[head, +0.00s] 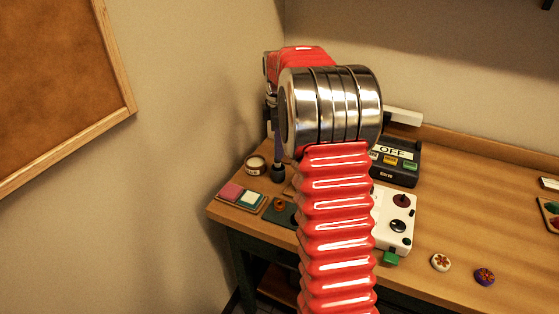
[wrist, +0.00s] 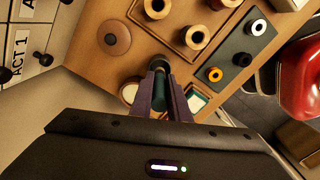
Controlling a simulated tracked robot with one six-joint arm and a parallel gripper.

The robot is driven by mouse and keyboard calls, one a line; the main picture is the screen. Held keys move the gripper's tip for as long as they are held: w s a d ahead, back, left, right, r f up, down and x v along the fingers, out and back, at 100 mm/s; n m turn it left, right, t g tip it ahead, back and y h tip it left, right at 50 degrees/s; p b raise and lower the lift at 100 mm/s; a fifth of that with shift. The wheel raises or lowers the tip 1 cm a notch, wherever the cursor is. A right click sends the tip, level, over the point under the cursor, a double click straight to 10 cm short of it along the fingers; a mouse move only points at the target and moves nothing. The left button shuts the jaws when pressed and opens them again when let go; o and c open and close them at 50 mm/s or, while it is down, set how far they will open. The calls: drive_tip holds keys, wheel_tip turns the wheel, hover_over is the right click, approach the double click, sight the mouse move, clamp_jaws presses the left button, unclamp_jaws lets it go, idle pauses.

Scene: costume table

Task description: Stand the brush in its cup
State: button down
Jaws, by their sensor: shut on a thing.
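My gripper (wrist: 164,84) points down at the left end of the table, its purple fingers shut on the slim dark-teal brush (wrist: 160,98). In the head view my gripper (head: 277,135) is partly hidden by my arm. A dark rounded piece (head: 278,172) shows below the fingers and also in the wrist view (wrist: 158,66). I cannot tell whether it is the brush's lower end or a dark cup around it. A round brown tub with a cream top (head: 255,165) stands close by on the left. I cannot clearly identify the cup.
A pink and teal palette (head: 242,195) lies at the table's left front edge. A dark board (wrist: 238,48) with several rings, a tray (wrist: 181,40) with wooden rings and a brown disc (wrist: 114,37) are near my gripper. The table's right middle (head: 455,205) is mostly clear.

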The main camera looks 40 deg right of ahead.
drive_tip(key=shift+f, duration=0.5)
drive_tip(key=shift+f, duration=1.9)
drive_tip(key=c, duration=1.7)
unclamp_jaws()
drive_tip(key=shift+r, duration=0.1)
